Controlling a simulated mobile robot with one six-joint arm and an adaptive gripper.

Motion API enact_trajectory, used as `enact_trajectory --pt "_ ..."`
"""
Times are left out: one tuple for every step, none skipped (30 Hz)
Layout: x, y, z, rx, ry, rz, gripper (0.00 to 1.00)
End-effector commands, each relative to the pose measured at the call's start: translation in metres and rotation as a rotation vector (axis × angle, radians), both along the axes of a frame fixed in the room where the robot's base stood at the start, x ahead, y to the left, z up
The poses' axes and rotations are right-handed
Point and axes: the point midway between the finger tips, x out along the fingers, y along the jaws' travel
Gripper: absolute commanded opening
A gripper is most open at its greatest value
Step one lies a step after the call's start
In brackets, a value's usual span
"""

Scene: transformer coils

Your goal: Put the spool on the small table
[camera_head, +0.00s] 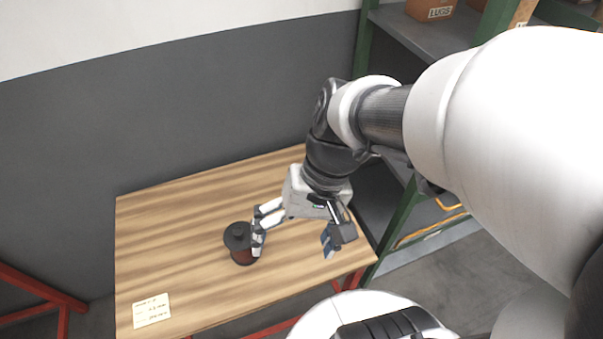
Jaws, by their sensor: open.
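The spool (238,240) is dark with a black top flange and a reddish-brown winding. My gripper (292,246) is open above the table. Its left finger is close to the right side of the spool and partly covers it. I cannot tell whether it touches. Its other finger is farther right, over the table's right part. Nothing shows between the fingers.
A paper note (151,311) lies at the table's front left corner. A green-framed shelf (425,32) with cardboard boxes (431,9) stands to the right. A grey wall (200,110) is behind the table. The table's left and back areas are clear.

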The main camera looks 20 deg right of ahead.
Motion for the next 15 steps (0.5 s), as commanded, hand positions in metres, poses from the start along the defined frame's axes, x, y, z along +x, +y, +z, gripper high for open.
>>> enact_trajectory --pt "-0.003 -0.004 0.012 -0.063 -0.083 0.044 0.92" --pt "-0.005 -0.007 0.017 -0.099 -0.125 0.068 0.92" --pt "-0.006 -0.012 0.024 -0.147 -0.183 0.097 0.92" --pt "-0.007 -0.015 0.030 -0.179 -0.225 0.116 0.92" --pt "-0.008 -0.019 0.035 -0.209 -0.265 0.133 0.92" --pt "-0.009 -0.023 0.042 -0.246 -0.316 0.153 0.92" --pt "-0.009 -0.025 0.047 -0.271 -0.349 0.166 0.92" --pt "-0.010 -0.027 0.051 -0.293 -0.382 0.177 0.92" --pt "-0.010 -0.030 0.056 -0.318 -0.420 0.189 0.92" --pt "-0.010 -0.032 0.059 -0.335 -0.442 0.197 0.92" --pt "-0.011 -0.033 0.062 -0.347 -0.461 0.204 0.92" --pt "-0.011 -0.035 0.065 -0.361 -0.483 0.210 0.92" --pt "-0.011 -0.036 0.067 -0.369 -0.496 0.212 0.92" --pt "-0.011 -0.037 0.069 -0.375 -0.505 0.215 0.92" --pt "-0.011 -0.037 0.070 -0.381 -0.513 0.217 0.92"
